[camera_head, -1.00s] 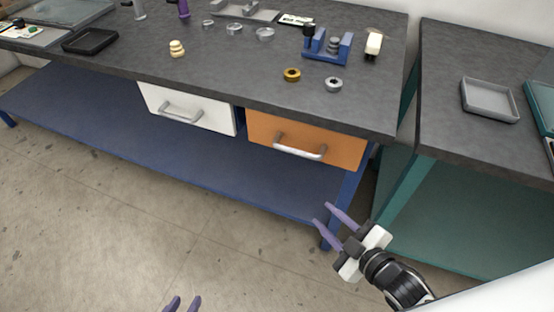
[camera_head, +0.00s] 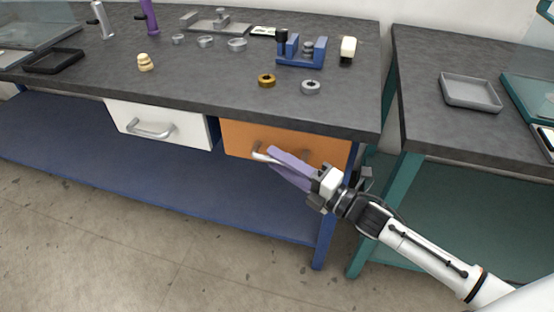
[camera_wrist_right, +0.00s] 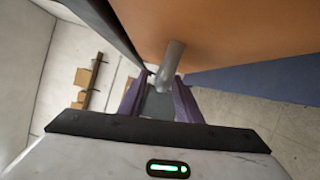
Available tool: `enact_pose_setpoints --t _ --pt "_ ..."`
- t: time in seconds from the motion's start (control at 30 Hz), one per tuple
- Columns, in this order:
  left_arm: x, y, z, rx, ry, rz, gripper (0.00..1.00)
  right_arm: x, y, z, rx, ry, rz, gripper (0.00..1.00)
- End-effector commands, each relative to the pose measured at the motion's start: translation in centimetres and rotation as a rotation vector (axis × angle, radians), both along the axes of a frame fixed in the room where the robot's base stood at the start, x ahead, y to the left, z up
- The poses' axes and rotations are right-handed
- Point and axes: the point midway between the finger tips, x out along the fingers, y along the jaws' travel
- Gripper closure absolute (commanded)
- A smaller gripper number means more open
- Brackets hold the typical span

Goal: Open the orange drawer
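The orange drawer (camera_head: 235,137) is closed under the right part of the dark worktop. Its grey bar handle (camera_head: 262,156) is partly hidden behind my right gripper in the head view. My right gripper (camera_head: 268,157) has purple fingers and is at the handle, in front of the drawer face. In the right wrist view, the handle (camera_wrist_right: 172,62) reaches toward the space between the two fingertips (camera_wrist_right: 163,80). The fingers stand apart, and no firm hold on the handle shows. My left gripper is out of view.
A white drawer (camera_head: 160,125) is left of the orange one. A blue shelf (camera_head: 130,180) runs below. A teal-legged table (camera_head: 400,200) stands close on the right. Rings, a blue fixture (camera_head: 302,52) and other parts lie on the worktop (camera_head: 200,85).

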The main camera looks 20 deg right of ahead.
Motion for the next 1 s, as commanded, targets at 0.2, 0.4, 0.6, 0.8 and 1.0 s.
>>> enact_pose_setpoints --t 0.2,0.4,0.6,0.8,1.0 --pt "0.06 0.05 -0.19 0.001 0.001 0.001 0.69 0.91 0.63 0.07 0.0 0.001 0.0 0.69" --pt "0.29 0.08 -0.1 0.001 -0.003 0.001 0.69 0.91 0.63 0.06 0.0 0.001 0.0 0.69" --pt "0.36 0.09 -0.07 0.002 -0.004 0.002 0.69 0.9 0.62 0.06 0.0 0.001 0.0 1.0" --pt "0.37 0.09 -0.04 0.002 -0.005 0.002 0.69 0.88 0.62 0.05 0.0 0.001 0.0 1.0" --pt "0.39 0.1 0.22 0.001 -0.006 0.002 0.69 0.52 1.22 0.13 0.003 0.002 0.002 1.0"
